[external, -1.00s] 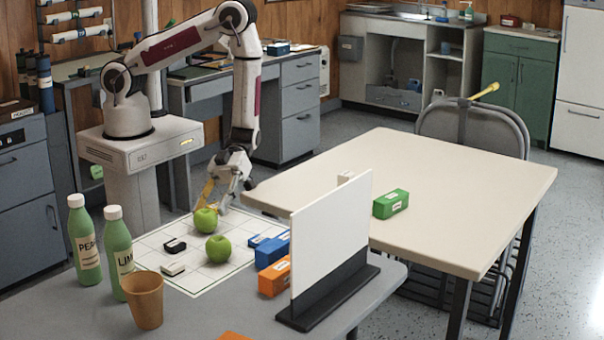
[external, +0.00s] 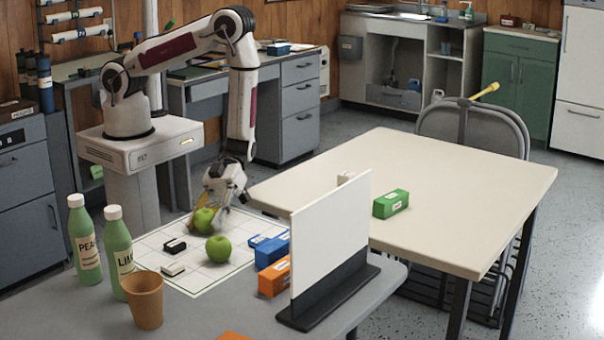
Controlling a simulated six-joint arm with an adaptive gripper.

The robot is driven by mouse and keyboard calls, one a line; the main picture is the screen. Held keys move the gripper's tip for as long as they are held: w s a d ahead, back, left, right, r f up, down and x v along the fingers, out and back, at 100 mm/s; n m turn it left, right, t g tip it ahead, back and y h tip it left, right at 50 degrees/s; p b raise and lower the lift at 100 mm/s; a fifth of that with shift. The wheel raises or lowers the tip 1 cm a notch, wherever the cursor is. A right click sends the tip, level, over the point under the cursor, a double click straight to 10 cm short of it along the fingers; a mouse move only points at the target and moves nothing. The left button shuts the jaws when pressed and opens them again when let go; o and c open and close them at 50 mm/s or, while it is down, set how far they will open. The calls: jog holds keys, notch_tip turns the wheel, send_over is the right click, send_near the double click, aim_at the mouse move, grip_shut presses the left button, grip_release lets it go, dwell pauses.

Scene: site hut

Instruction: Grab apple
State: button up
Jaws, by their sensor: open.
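Two green apples sit on the white gridded mat (external: 190,277) on the grey table. The farther apple (external: 205,219) is at my gripper (external: 207,222), which points down from above and behind it. My gripper is open, with its fingers low beside this apple; I cannot tell whether they touch it. The nearer apple (external: 218,248) stands apart from the gripper, a little toward the camera.
Black (external: 175,245) and white (external: 172,269) small blocks lie left of the apples. Blue (external: 271,252) and orange (external: 274,277) boxes lie right, before an upright white panel (external: 331,240). Two green bottles (external: 118,250) and a brown cup (external: 144,299) stand front left.

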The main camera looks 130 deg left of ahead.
aim_at(205, 211)
jog(key=c, duration=0.9)
jog(key=shift+o, duration=0.2)
jog(key=shift+r, duration=0.1)
jog(key=shift+r, duration=4.9)
